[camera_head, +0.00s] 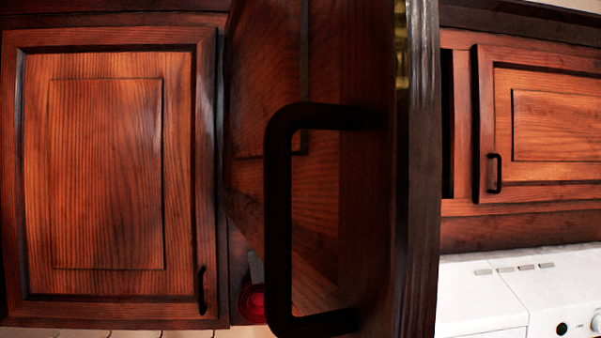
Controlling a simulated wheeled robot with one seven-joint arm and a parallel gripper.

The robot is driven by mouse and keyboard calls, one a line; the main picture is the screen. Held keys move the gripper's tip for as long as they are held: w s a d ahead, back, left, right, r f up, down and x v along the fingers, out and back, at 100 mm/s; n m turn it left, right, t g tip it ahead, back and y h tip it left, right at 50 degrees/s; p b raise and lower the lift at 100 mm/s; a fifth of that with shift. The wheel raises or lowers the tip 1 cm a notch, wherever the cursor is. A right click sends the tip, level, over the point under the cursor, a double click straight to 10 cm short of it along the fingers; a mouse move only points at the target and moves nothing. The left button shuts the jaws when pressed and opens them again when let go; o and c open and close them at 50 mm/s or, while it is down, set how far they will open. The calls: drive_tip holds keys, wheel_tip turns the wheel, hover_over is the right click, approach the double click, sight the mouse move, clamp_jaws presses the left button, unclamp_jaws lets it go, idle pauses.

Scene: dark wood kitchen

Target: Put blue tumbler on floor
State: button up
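I see no blue tumbler in this view. My gripper is not in view. The floor is not in view either. A cabinet door stands swung open close in front of the camera, and its large black handle (279,220) fills the middle of the picture. The door hides what lies behind it.
A closed wooden cabinet door (105,175) is on the left. A small red round object (253,302) shows low beside the open door's handle. Another wooden cabinet door (556,125) is at the right, above a white appliance (480,295) with knobs.

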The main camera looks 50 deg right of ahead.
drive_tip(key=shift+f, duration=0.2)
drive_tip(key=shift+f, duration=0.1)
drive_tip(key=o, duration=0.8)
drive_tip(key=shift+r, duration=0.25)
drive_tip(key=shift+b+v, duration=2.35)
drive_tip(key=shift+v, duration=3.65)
